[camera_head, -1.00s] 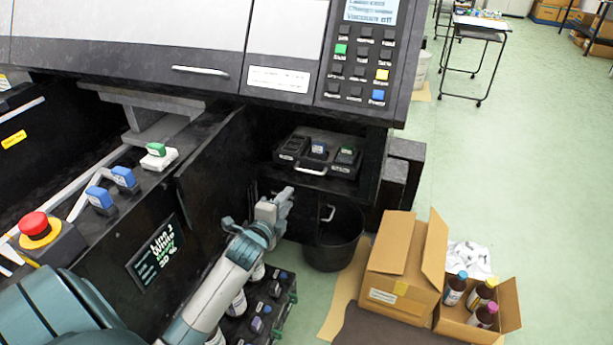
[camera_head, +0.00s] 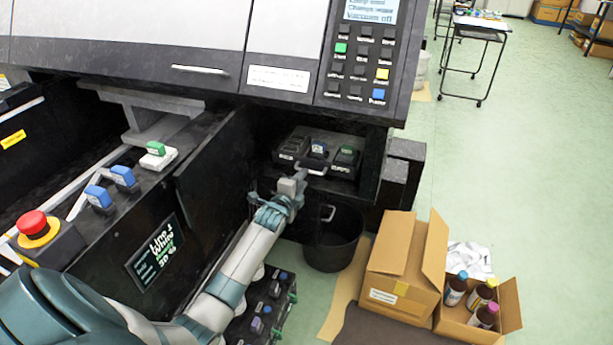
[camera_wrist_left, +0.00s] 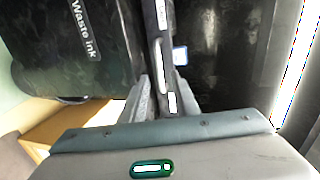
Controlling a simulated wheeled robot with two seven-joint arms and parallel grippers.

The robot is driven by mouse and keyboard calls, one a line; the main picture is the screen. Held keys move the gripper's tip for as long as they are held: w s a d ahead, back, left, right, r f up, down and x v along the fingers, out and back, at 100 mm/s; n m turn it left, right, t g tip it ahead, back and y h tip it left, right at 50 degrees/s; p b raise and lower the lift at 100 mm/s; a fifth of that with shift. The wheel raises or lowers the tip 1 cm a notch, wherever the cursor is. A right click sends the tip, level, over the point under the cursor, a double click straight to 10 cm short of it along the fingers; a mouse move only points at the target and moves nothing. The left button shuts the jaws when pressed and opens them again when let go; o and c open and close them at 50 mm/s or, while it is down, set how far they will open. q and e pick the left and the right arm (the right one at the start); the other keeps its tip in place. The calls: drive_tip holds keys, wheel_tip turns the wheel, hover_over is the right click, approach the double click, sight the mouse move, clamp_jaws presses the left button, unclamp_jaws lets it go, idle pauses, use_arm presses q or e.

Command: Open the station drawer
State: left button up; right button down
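The station drawer (camera_head: 343,170) is a black drawer under the control panel, with dark units with blue and green caps on top. Its pale handle (camera_head: 318,172) is on the front. My left gripper (camera_head: 299,180) is at the left end of this handle. In the left wrist view, the two grey fingers of my gripper (camera_wrist_left: 162,88) are apart, one on each side of the drawer front and its pale handle (camera_wrist_left: 158,62). I cannot tell whether they touch it. My right gripper is not in view.
A black waste ink bin (camera_head: 333,245) stands below the drawer; it also shows in the left wrist view (camera_wrist_left: 60,55). Cardboard boxes (camera_head: 400,265) with bottles stand to the right.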

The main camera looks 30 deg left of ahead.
use_arm(q)
drive_tip(key=shift+x, duration=2.2)
clamp_jaws()
